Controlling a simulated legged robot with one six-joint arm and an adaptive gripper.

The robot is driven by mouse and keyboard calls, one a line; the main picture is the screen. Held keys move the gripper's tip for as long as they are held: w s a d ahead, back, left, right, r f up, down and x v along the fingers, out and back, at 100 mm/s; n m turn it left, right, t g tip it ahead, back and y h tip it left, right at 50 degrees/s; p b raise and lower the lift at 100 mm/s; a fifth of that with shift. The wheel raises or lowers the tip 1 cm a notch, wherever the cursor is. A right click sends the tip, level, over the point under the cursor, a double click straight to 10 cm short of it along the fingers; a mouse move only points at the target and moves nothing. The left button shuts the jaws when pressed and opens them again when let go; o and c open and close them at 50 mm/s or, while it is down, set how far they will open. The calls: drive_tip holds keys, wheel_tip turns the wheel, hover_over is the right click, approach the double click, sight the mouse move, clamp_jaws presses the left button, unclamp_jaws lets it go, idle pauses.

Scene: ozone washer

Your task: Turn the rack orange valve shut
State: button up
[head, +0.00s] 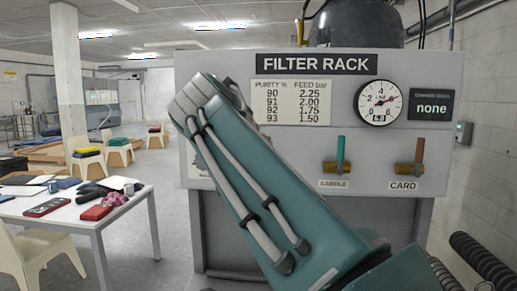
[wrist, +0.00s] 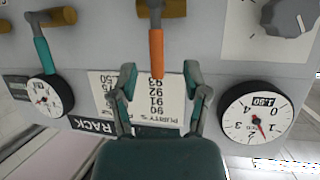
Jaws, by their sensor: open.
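The rack orange valve shows in the wrist view, which is upside down. Its orange lever (wrist: 156,52) extends from a brass body (wrist: 163,8) toward my gripper, which means it points up in the room. My gripper (wrist: 160,72) is open, with one fingertip on each side of the lever's free end. I cannot tell whether the fingers reach deep enough to surround it. They do not appear to touch it. In the head view, my arm hides this valve and the gripper.
A teal lever (head: 341,149) labelled CANDLE and a brown lever (head: 420,150) labelled CARD stand upright on the FILTER RACK panel (head: 470,60). A round gauge (head: 380,102) is above them. The wrist view shows a second gauge (wrist: 255,118) and a grey knob (wrist: 288,17). A cluttered table (head: 120,212) stands left.

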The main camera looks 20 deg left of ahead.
drive_tip(key=v, duration=0.7)
drive_tip(key=shift+s+a, duration=0.2)
drive_tip(key=shift+s, duration=0.05)
drive_tip(key=shift+d, duration=0.1)
